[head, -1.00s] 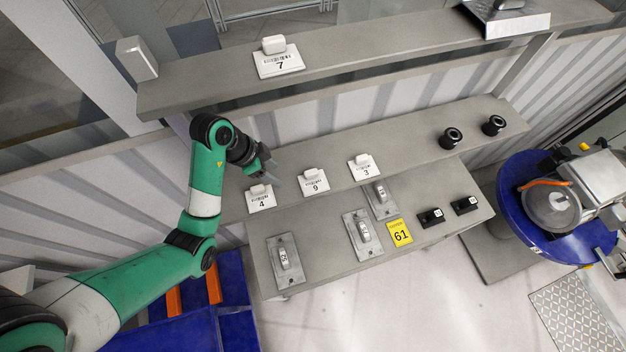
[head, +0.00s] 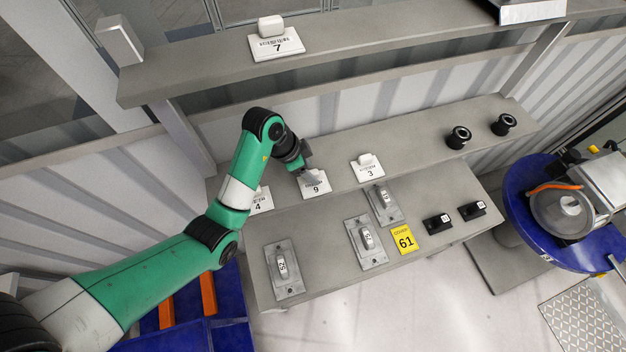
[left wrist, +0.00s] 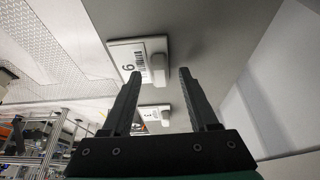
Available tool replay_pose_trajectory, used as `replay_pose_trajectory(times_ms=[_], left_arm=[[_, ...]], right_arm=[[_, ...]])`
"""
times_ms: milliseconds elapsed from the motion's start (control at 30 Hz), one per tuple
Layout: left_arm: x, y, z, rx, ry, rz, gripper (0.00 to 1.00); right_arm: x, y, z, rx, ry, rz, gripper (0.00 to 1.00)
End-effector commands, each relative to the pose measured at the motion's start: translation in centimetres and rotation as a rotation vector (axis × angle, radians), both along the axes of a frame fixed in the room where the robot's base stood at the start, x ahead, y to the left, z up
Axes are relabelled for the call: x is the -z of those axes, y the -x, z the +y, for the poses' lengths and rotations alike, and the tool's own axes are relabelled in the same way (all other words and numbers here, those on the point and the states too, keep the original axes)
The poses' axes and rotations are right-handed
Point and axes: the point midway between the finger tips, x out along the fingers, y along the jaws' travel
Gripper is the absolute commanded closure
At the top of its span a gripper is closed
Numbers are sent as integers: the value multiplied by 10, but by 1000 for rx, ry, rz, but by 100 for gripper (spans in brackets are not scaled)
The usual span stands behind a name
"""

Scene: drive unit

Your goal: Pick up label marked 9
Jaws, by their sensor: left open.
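The label marked 9 (head: 317,188) is a white plate with a raised block, lying on the middle shelf between labels 4 and 3. My left gripper (head: 308,177) is just above it and hides part of it in the head view. In the left wrist view, label 9 (left wrist: 135,62) and its block lie beyond the two fingertips. The open left gripper also shows there (left wrist: 160,82), with nothing between its fingers. My right gripper is in neither view.
Label 4 (head: 260,203), partly behind my left arm, and label 3 (head: 368,170) lie on either side. Label 7 (head: 277,45) is on the upper shelf. Metal plates, a yellow 61 card (head: 405,240) and black blocks stand on the lower shelf. Black rings (head: 459,137) are farther right.

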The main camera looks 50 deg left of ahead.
Motion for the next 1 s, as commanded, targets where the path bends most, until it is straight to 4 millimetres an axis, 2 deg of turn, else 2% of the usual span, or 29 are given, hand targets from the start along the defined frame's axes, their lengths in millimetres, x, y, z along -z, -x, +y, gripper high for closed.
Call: replay_pose_trajectory(times_ms=[133,400,467,1000], left_arm=[[0,0,0,0,0,0,42],[-1,0,0,1,0,0,90],[-1,0,0,1,0,0,100],[-6,0,1,0,0,-1,100]], right_arm=[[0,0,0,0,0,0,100],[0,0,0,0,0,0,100],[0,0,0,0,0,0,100],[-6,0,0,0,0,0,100]])
